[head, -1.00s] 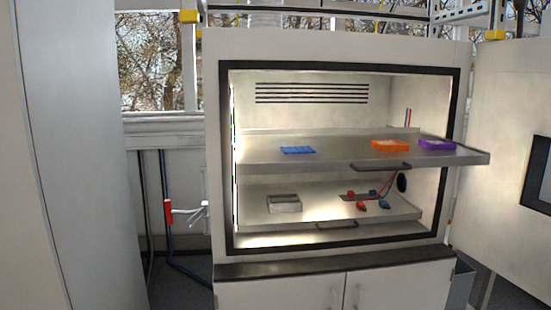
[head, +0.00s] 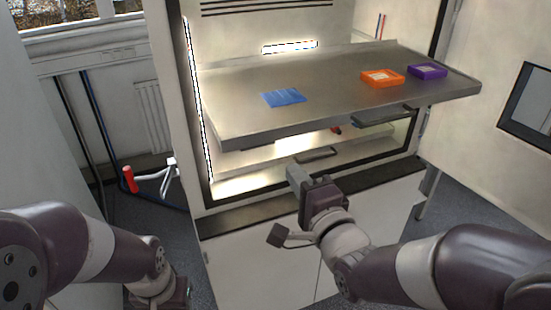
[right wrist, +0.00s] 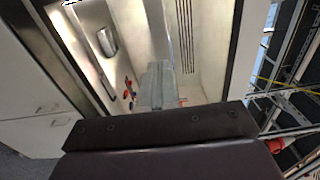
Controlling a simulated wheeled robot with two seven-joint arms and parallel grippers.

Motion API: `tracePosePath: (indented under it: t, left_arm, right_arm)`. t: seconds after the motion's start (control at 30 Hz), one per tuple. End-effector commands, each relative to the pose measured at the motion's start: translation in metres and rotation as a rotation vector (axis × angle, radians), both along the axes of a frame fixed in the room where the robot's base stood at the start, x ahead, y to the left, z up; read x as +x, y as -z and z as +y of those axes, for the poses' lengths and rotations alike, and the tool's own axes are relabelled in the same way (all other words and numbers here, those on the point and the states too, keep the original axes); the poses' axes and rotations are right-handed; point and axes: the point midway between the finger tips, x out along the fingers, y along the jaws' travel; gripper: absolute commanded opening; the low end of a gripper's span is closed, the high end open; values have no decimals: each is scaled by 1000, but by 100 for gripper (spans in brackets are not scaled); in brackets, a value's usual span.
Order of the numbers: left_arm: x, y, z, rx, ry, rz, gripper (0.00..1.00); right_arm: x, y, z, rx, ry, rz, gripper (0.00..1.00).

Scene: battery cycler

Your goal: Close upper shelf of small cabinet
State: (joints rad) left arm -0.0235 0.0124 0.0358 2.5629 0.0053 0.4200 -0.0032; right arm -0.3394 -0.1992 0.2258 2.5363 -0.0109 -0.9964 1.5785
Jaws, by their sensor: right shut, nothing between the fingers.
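The upper shelf (head: 335,92) is a grey metal tray pulled out of the lit cabinet, past its front opening. Its handle (head: 382,117) hangs under the front edge, towards the right. A blue rack (head: 283,97), an orange box (head: 382,78) and a purple box (head: 427,71) stand on it. My right gripper (head: 296,178) is shut and empty, below the shelf's front edge and left of its handle. Its closed fingers (right wrist: 157,85) also show in the right wrist view, pointing into the cabinet. My left arm shows at the lower left, but its gripper is out of frame.
The lower shelf (head: 260,181) with its own handle (head: 316,155) lies beneath, largely hidden by the upper one. The open cabinet door (head: 480,110) stands at the right. A dark ledge (head: 240,219) runs below the opening. A red-handled fitting (head: 129,179) is at the left.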

Motion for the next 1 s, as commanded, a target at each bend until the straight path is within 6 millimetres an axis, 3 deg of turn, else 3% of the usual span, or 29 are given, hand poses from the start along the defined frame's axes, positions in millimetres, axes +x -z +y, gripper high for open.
tracePosePath:
  t: [0.03, 0.3, 0.5, 1.0]
  left_arm:
    - [2, -19, 0, 0, 0, -7, 43]
    - [2, -46, 0, 0, 0, -8, 43]
    - [2, -63, 0, 0, 0, -8, 43]
    - [2, -64, 0, 0, 0, -8, 43]
  right_arm:
    - [11, -8, 4, -3, 0, 9, 0]
    - [65, -10, 24, -4, 0, 7, 0]
    - [90, -9, 33, -4, 0, 5, 0]
    - [98, -5, 35, -3, 0, 3, 0]
